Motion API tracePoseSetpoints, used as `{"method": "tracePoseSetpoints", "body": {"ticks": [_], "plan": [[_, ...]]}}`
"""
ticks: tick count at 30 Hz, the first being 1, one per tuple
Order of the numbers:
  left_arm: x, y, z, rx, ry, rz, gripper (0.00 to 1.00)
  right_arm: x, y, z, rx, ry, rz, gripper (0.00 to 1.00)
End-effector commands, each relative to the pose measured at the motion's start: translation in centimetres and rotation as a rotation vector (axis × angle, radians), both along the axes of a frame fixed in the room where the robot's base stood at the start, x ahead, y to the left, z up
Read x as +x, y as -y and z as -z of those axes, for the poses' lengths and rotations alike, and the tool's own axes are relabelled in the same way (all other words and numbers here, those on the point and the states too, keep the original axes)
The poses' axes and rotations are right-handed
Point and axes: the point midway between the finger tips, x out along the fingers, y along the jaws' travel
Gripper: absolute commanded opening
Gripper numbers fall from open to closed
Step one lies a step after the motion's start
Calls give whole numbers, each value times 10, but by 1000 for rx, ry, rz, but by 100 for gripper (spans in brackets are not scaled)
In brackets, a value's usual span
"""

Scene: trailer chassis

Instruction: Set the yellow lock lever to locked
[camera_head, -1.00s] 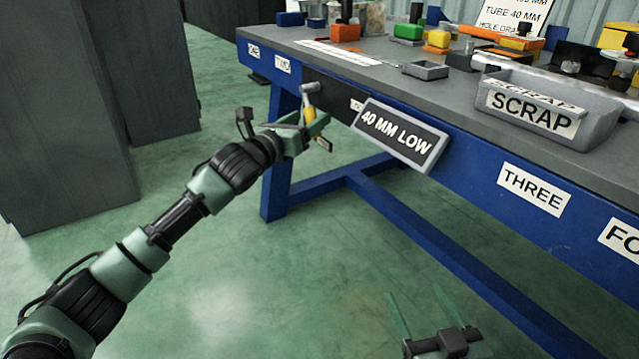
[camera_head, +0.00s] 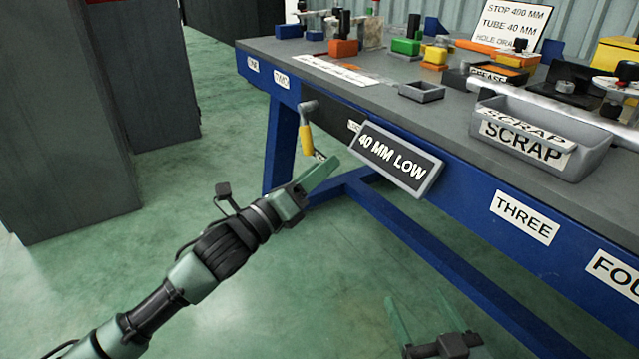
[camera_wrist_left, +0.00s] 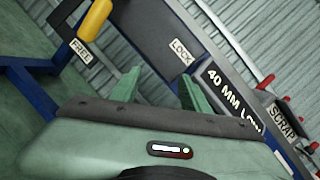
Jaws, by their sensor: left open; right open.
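The yellow-handled lock lever (camera_head: 306,139) hangs down from a grey pivot on the dark panel at the blue bench's front. In the left wrist view its yellow handle (camera_wrist_left: 95,20) is at the upper left, next to the FREE label (camera_wrist_left: 81,50). The LOCK label (camera_wrist_left: 182,52) is to the right, away from the handle. My left gripper (camera_head: 315,175) is open and empty, below and right of the handle, apart from it. Its fingers (camera_wrist_left: 160,82) show in the wrist view with nothing between them. My right gripper (camera_head: 427,310) is open and empty at the bottom, low over the floor.
The 40 MM LOW sign (camera_head: 397,157) juts from the bench front just right of the lever. A grey SCRAP bin (camera_head: 590,150) stands at the bench's front edge. Blue bench legs and a crossbar (camera_head: 400,225) are below. Open green floor lies left of the bench.

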Motion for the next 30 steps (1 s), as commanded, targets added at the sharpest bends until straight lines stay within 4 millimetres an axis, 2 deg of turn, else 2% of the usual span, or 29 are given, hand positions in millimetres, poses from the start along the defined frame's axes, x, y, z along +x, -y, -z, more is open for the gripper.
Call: {"method": "tracePoseSetpoints", "body": {"ticks": [6,14,24,30], "plan": [[-39,19,-14,-252,-69,132,46,0,0,-4,0,0,0,69],[-85,29,-36,-548,-152,300,46,0,0,-7,0,0,0,69],[-140,20,-66,-892,-247,517,46,0,0,-11,0,0,0,69],[-158,14,-76,-999,-273,595,46,0,0,-12,0,0,0,69]]}}
